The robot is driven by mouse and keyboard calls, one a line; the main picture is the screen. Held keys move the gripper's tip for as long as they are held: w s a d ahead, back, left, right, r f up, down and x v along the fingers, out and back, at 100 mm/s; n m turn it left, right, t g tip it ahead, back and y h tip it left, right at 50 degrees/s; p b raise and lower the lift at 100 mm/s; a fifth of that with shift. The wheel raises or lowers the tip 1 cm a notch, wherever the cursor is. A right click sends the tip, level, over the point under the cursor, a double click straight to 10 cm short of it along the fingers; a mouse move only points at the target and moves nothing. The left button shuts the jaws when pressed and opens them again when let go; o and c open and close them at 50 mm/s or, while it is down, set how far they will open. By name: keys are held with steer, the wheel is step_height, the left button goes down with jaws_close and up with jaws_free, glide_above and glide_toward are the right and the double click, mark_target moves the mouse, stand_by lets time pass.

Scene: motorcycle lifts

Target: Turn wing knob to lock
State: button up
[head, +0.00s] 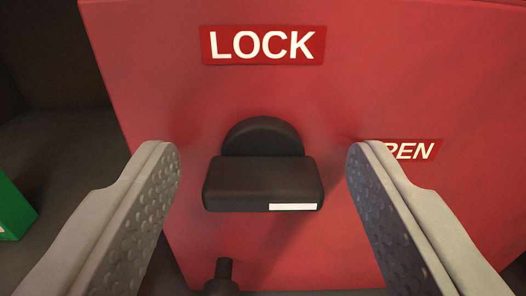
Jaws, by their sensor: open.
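The black wing knob (262,184) is on a red panel (150,70) in the middle of the head view. Its wing lies sideways, with a white mark (293,207) at its right end, on the side of the OPEN label. A red LOCK label (263,45) is above the knob. The OPEN label (412,150) is to the right, its first letter hidden by my right finger. My gripper (262,165) is open, with one grey dimpled finger on each side of the knob. Both fingers appear apart from the wing, with nothing between them but the knob.
A dark peg or stub (222,275) stands below the knob at the lower edge of the panel. A green object (12,210) sits at the far left. The panel around the knob is otherwise flat and clear.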

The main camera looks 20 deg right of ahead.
steer(key=c, duration=1)
